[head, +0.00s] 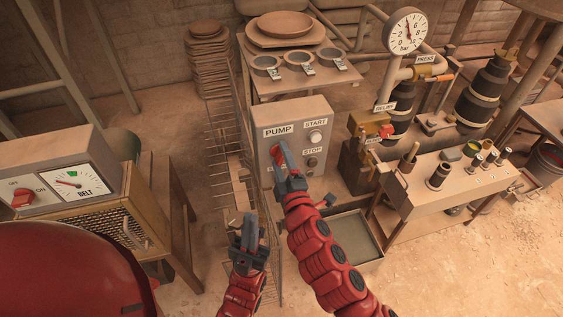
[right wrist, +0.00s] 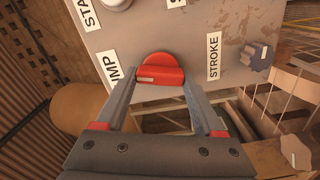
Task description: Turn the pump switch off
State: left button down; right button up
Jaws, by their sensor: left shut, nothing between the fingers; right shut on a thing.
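The pump switch is a red round knob with a raised bar on the grey box labelled PUMP; it shows in the right wrist view (right wrist: 160,70) and partly in the head view (head: 274,150). My right gripper (head: 284,160) reaches the box front from below. In the right wrist view its fingers (right wrist: 160,88) stand one on each side of the knob's bar, shut on it. The bar lies across between the fingers, with a pale mark on its left part. My left gripper (head: 250,228) is shut and empty, low in front of the wire rack, away from the switch.
START (head: 316,137) and STOP (head: 311,161) buttons sit right of the switch. A wire rack (head: 228,150) stands left of the box. A grey tray (head: 368,262) lies below right. A BELT panel (head: 58,185) is at far left. Open floor lies at lower right.

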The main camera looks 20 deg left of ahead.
jog(key=shift+f+n+b, duration=0.1)
jog(key=shift+n+b, duration=0.2)
jog(key=shift+n, duration=1.3)
jog(key=o, duration=1.4)
jog(key=shift+p+v, duration=2.55)
jog(key=shift+v, duration=6.2)
